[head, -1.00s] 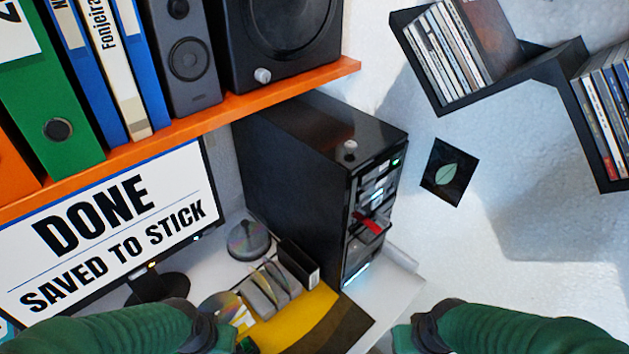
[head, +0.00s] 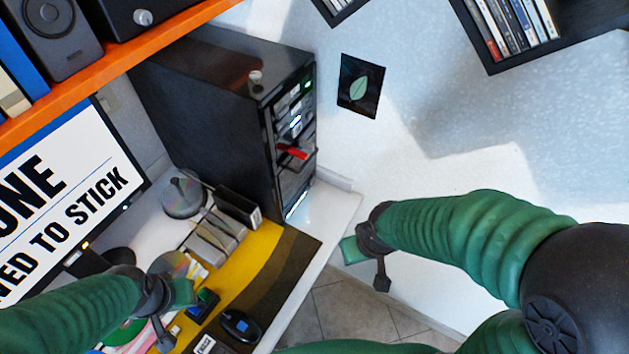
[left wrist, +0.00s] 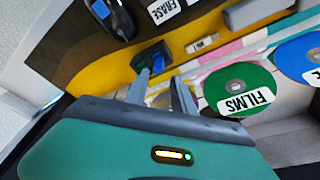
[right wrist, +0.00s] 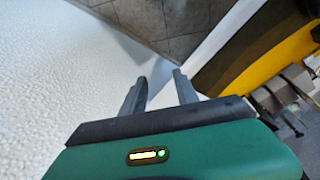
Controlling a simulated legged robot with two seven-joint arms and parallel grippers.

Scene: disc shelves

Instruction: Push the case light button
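The black computer case (head: 215,110) stands on the desk in the head view, its front facing right. A small pale knob (head: 255,77) sits on its top near the front edge. The front has lit parts, including a green light (head: 308,84) near the top. I cannot tell which part is the case light button. My left gripper (head: 182,295) is low over the desk items; its fingers show open and empty in the left wrist view (left wrist: 160,85). My right gripper (head: 355,250) is right of and below the case, apart from it; its fingers show open and empty in the right wrist view (right wrist: 160,88).
A red piece (head: 292,152) sticks out of the case front. An orange shelf (head: 110,60) and a monitor (head: 70,200) are at the left. Discs (head: 183,195) and a mouse (head: 240,325) lie on the desk. Black disc shelves (head: 560,45) hang at upper right. Space right of the case is free.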

